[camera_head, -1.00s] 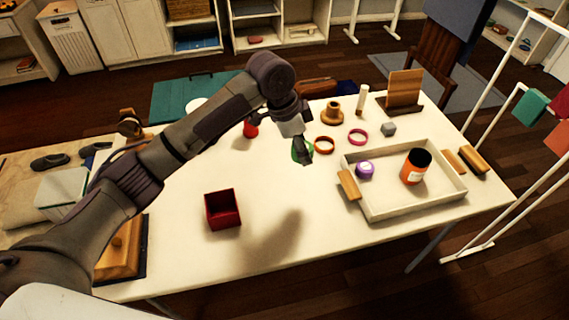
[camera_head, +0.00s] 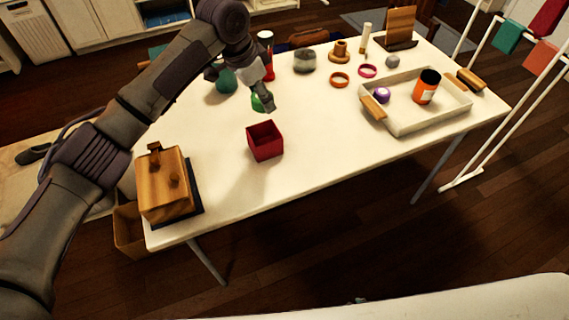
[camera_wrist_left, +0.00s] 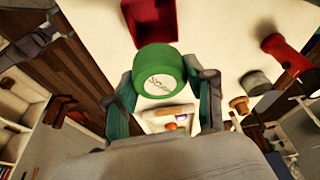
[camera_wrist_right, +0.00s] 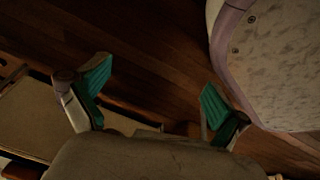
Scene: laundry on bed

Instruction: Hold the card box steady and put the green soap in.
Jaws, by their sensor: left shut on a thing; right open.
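The card box is a small open red box (camera_head: 265,141) on the white table; it also shows at the top of the left wrist view (camera_wrist_left: 152,20). The green soap (camera_wrist_left: 159,72) is a round green piece with lettering on its face. My left gripper (camera_head: 264,103) is shut on the soap, just behind and above the box in the head view. Most of the soap is hidden by the gripper there. My right gripper (camera_wrist_right: 150,92) is open and empty over the dark wooden floor in the right wrist view. It is not seen in the head view.
A white tray (camera_head: 408,127) with an orange jar (camera_head: 426,86) and a purple item (camera_head: 382,95) stands to the right. A wooden box (camera_head: 163,185) is at the table's left front corner. Rings and small items stand at the back. The table right of the red box is clear.

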